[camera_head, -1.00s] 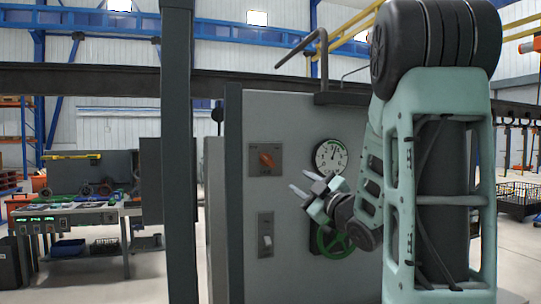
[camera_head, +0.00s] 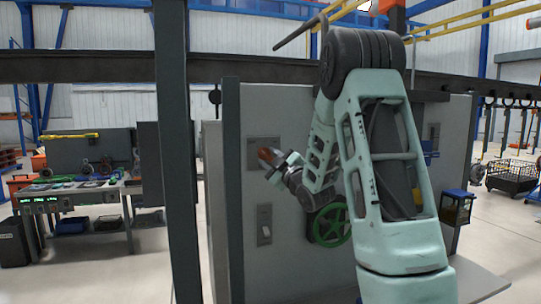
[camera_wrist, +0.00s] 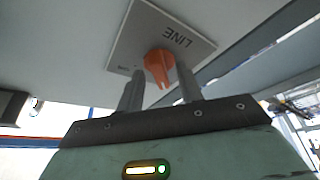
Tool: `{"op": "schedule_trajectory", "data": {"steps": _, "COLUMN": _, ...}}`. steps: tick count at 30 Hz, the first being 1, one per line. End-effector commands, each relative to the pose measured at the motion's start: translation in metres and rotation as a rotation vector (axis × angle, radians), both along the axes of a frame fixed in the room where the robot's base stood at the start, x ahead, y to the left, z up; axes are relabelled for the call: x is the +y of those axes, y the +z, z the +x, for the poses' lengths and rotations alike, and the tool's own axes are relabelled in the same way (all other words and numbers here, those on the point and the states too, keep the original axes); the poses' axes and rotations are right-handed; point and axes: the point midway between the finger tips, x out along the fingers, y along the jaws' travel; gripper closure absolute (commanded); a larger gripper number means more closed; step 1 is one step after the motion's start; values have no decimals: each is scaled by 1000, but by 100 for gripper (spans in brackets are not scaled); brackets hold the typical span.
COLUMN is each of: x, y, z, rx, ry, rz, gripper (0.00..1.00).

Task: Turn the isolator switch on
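The isolator switch is an orange rotary knob (camera_head: 265,154) on a grey square plate (camera_head: 252,142) on the cabinet front. In the wrist view the knob (camera_wrist: 160,66) sits on the plate (camera_wrist: 186,24), which carries the upside-down word "LINE" and a smaller label too small to read. My gripper (camera_head: 267,163) is at the knob, partly covering it in the head view. In the wrist view its two fingers (camera_wrist: 160,88) are apart, one to each side of the knob's near end. I cannot tell whether they touch it.
Below the plate is a white rocker switch (camera_head: 265,225). A green handwheel (camera_head: 331,224) is to the right, partly behind my arm. A dark post (camera_head: 177,150) stands left of the cabinet (camera_head: 285,110). A workbench (camera_head: 80,190) is farther left.

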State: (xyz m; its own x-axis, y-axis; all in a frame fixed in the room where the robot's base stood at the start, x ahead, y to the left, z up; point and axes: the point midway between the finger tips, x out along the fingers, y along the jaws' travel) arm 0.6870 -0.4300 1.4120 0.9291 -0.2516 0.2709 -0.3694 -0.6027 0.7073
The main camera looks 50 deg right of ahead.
Motion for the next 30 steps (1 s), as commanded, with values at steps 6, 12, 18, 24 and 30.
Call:
{"op": "schedule_trajectory", "data": {"steps": 6, "x": 0, "y": 0, "z": 1, "rx": 0, "ry": 0, "rz": 0, "gripper": 64}}
{"op": "schedule_trajectory", "data": {"steps": 12, "x": 0, "y": 0, "z": 1, "rx": 1, "ry": -1, "rz": 0, "gripper": 100}}
{"op": "schedule_trajectory", "data": {"steps": 18, "x": 0, "y": -1, "z": 1, "rx": -1, "ry": -1, "rz": 3, "gripper": 100}}
{"op": "schedule_trajectory", "data": {"steps": 24, "x": 0, "y": -5, "z": 1, "rx": -24, "ry": -1, "rz": 39, "gripper": 100}}
{"op": "schedule_trajectory", "data": {"steps": 30, "x": 2, "y": -9, "z": 1, "rx": -86, "ry": 0, "rz": 136, "gripper": 100}}
